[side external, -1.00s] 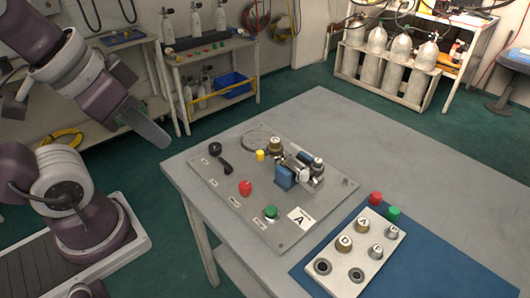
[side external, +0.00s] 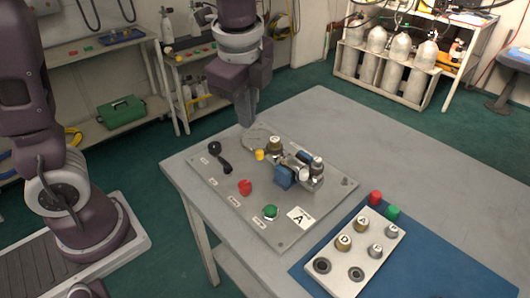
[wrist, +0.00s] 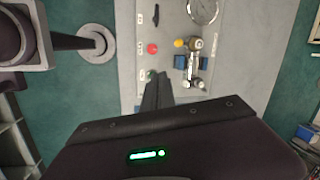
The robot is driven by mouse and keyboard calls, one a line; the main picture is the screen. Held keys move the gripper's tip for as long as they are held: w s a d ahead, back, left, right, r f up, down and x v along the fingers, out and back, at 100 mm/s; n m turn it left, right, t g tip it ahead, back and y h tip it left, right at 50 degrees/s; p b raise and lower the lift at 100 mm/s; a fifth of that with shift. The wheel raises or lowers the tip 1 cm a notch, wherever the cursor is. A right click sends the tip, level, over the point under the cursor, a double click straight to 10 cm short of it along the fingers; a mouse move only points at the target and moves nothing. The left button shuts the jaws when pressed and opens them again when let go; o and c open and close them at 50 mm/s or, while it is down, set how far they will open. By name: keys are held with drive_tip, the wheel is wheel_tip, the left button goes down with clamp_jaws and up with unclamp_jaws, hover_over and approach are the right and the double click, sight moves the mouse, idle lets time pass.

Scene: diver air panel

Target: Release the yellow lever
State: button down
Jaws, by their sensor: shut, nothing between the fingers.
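The yellow lever (side external: 259,155) is a short, small yellow piece on the grey panel (side external: 235,210), just left of the brass fitting marked on top. It also shows in the wrist view (wrist: 179,43), beside the blue and metal fittings; its exact setting is too small to tell. My gripper (side external: 247,121) is shut and empty, pointing down. In the side view it appears just behind and above the yellow lever, apart from it. In the wrist view its dark fingers (wrist: 157,88) point toward the panel, with the yellow lever up and right of them.
The panel also holds a black lever (side external: 220,158), red knob (side external: 245,187), green knob (side external: 270,211), blue block (side external: 284,176), gauge (wrist: 202,10) and white "A" card (side external: 300,217). A fitting block (side external: 345,264) lies on a blue mat.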

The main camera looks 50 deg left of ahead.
sight(262, 153)
drive_tip(key=w+d+f+m+g+y, duration=0.1)
drive_tip(key=w+d+f+m, duration=0.1)
drive_tip(key=w+f+m, duration=0.4)
drive_tip(key=shift+d+f, duration=0.3)
drive_tip(key=shift+d, duration=0.1)
drive_tip(key=w+a+f, duration=0.1)
drive_tip(key=a+f, duration=0.5)
drive_tip(key=f, duration=0.3)
drive_tip(key=shift+w+a+f, duration=0.15)
drive_tip(key=shift+w+f, duration=0.2)
